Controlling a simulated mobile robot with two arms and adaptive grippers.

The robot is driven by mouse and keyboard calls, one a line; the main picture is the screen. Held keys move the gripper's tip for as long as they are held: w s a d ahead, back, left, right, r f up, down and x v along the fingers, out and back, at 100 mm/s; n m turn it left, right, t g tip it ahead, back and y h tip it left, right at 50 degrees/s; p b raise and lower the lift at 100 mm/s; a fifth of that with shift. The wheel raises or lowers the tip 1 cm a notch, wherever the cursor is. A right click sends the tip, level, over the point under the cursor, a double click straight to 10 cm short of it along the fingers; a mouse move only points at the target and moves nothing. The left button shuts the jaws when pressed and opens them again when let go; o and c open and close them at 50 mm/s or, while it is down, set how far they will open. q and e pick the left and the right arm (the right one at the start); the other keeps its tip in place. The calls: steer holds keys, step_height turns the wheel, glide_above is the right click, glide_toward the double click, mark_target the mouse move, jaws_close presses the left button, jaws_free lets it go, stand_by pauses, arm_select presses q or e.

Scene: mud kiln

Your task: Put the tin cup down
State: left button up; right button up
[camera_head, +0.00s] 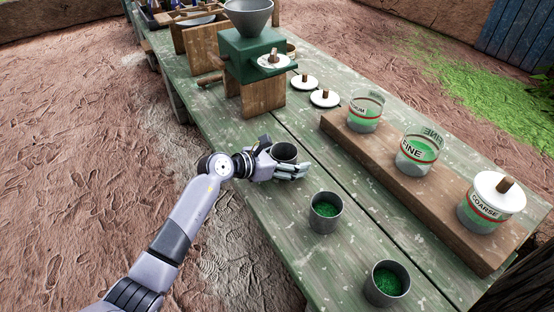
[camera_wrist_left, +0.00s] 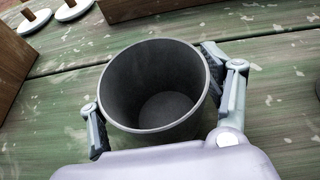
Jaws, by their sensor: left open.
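A dark grey tin cup (camera_head: 284,152) stands upright at the table's left edge in the head view. In the left wrist view the cup (camera_wrist_left: 158,88) is empty, and I look down into it. My left gripper (camera_head: 279,168) is open around the cup, with one finger on each side of it in the wrist view (camera_wrist_left: 162,108). Whether the fingers touch its wall I cannot tell. The cup's base is hidden by the gripper in the head view, so its contact with the table is not clear. My right gripper is not in view.
Two more tin cups with green powder, one in the middle (camera_head: 325,212) and one near (camera_head: 386,283), stand on the green table (camera_head: 352,240). A wooden board (camera_head: 400,195) holds three labelled jars on the right. A green grinder (camera_head: 253,55) and white lids stand behind.

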arm_select(q)
steer(key=v, duration=1.2)
steer(key=shift+f, duration=0.15)
